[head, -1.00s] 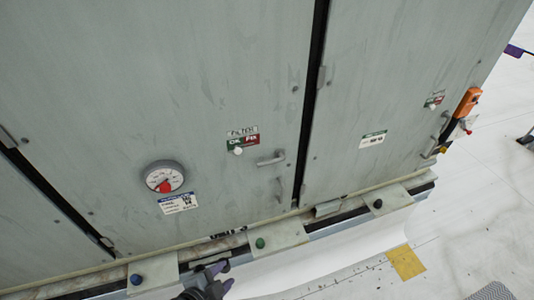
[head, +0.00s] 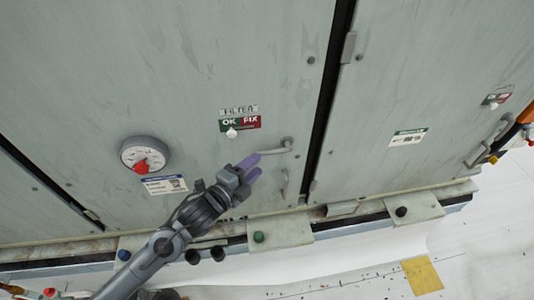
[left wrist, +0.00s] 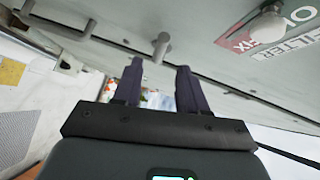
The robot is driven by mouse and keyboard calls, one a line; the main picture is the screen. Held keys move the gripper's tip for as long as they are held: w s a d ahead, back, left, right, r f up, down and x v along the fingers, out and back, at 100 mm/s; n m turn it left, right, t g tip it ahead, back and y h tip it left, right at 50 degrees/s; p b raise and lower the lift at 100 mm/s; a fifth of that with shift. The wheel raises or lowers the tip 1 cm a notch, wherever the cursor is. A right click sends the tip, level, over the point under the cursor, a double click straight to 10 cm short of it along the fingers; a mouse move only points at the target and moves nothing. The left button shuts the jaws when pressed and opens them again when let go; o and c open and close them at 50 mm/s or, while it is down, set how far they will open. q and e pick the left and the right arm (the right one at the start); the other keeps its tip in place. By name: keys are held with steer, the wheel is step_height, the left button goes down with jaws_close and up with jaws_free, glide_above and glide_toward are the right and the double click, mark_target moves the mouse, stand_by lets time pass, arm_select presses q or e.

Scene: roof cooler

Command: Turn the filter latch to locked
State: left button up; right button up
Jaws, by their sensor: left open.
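The filter latch (head: 272,149) is a grey bent lever on the cabinet door, right of the FILTER label with its green OK and red FIX fields (head: 240,124). In the head view its arm lies roughly level. My left gripper (head: 255,167) has purple fingers, apart and empty, just below and left of the latch. In the left wrist view the fingers (left wrist: 160,75) point toward a grey peg (left wrist: 161,47), which seems to be part of the latch; contact cannot be told. My right gripper is not in view.
A pull handle (head: 284,184) sits just below the latch. A round gauge (head: 145,155) with a red mark is to the left. A ledge with coloured knobs runs below the doors (head: 281,231). The pale roof at lower right is mostly clear.

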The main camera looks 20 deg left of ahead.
mark_target(269, 154)
arm_select(q)
steer(key=p+x, duration=0.1)
steer(key=x, duration=0.5)
steer(key=shift+w+d, duration=0.15)
steer(key=shift+w, duration=0.1)
jaws_close()
